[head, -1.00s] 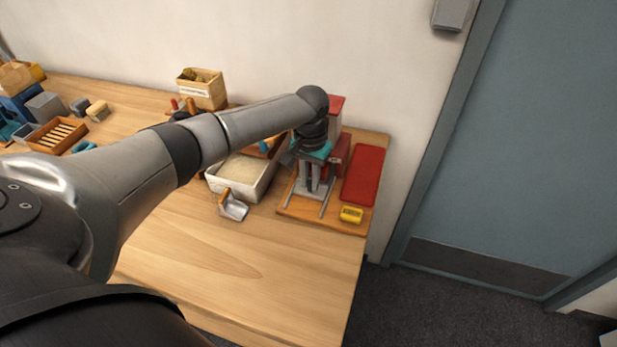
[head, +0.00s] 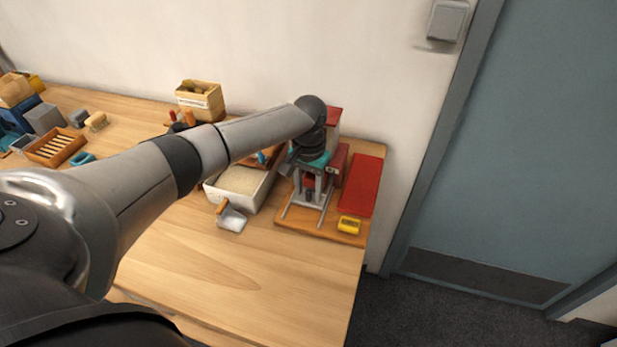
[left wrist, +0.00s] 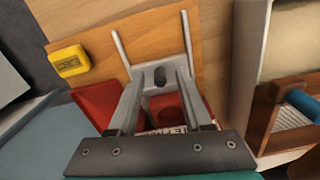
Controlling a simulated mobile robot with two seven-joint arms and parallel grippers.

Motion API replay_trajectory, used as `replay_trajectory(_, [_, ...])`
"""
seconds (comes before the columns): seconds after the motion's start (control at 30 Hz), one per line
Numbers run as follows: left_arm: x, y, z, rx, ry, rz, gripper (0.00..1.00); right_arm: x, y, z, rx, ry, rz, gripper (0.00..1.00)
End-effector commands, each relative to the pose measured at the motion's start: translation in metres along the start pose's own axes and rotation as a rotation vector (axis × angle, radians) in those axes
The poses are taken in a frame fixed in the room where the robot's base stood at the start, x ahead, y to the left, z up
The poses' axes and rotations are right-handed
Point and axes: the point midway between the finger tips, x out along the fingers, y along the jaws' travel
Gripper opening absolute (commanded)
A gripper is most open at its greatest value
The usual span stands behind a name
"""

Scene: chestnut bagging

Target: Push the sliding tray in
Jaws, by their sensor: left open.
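The sliding tray (left wrist: 147,72) is a grey piece with a dark knob (left wrist: 160,76) on its front. It sits between two thin metal rails that run out over a wooden board (head: 336,233). The red press (head: 336,160) stands behind it, partly hidden by my arm. My left gripper (head: 308,193) points down over the rails in front of the press. In the left wrist view the left gripper (left wrist: 160,84) is open, with its fingers on either side of the knob. I cannot tell whether they touch the tray. My right gripper is not in view.
A red pad (head: 362,185) and a yellow box (head: 349,225) lie right of the rails. The table's right edge is close. The front of the table is clear.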

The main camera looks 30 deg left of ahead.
Motion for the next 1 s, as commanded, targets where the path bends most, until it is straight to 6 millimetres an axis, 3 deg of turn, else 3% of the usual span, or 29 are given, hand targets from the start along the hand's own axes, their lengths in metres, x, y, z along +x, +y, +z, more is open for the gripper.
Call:
replay_trajectory(0.17, [-0.026, 0.0, -0.001, 0.0, 0.004, 0.001, 0.5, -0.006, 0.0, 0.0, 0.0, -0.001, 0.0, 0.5])
replay_trajectory(0.6, [-0.125, 0.0, -0.001, 0.0, 0.005, 0.001, 0.5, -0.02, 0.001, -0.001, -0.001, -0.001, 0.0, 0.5])
replay_trajectory(0.8, [-0.147, 0.0, -0.001, 0.0, 0.003, 0.0, 0.5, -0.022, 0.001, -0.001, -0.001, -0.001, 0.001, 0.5])
replay_trajectory(1.0, [-0.151, 0.0, 0.0, 0.0, 0.001, -0.001, 0.5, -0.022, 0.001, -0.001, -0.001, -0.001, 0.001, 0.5])
